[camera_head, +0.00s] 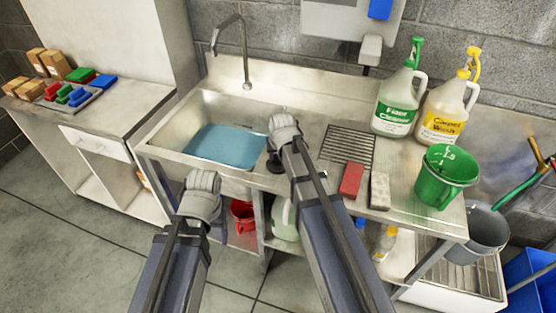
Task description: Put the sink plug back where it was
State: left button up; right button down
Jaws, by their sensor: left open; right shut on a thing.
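The steel sink (178,140) is at the left of the counter and holds blue water (222,147). My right gripper (274,163) is at the sink's right rim, largely hidden by its own wrist. The drain is not visible under the water.
A curved tap (244,58) rises behind the sink. Right of my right gripper are a drain rack (347,147), red sponge (351,180), grey block (380,190), green jug (446,176) and two cleaner bottles (398,100). A shelf below holds a red bucket (243,214).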

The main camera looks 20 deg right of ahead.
jog(key=c, duration=0.5)
grip_release()
jog(key=shift+f, duration=0.1)
jog(key=shift+r, duration=0.3)
jog(key=d+p+v, duration=0.1)
jog(key=p+v, duration=1)
jog(key=v, duration=0.1)
jog(key=s+a+n+g, duration=0.1)
jog(key=s+a, duration=0.3)
jog(key=s, duration=0.2)
jog(key=s+a+f+n+g, duration=0.1)
jog(key=s+a+n+g, duration=0.1)
jog(key=s+a, duration=0.3)
jog(key=s+a+n+g, duration=0.2)
jog(key=s+a, duration=0.2)
jog(key=s, duration=0.4)
jog(key=shift+a+f+h, duration=0.25)
jog(key=shift+f+h, duration=0.1)
jog(key=shift+h, duration=0.05)
